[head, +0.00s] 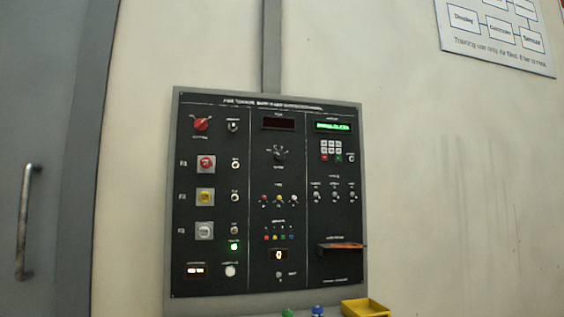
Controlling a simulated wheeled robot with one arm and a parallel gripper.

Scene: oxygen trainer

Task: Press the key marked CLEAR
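A dark control panel (215,270) in a grey frame is mounted on the wall. In its upper right section is a small keypad (331,150) with several pale keys. Below the pale keys are a red key (324,157) and a green key (338,157). The key markings are too small to read, so I cannot tell which one says CLEAR. A green lit display (333,127) sits just above the keypad; its text is blurred. My gripper is not in view.
Knobs, large buttons and small switches fill the rest of the panel. An orange-brown lever (343,246) sticks out at lower right. A yellow bin (365,308) stands below the panel. A grey door with a handle (28,222) is at left. Nothing blocks the keypad.

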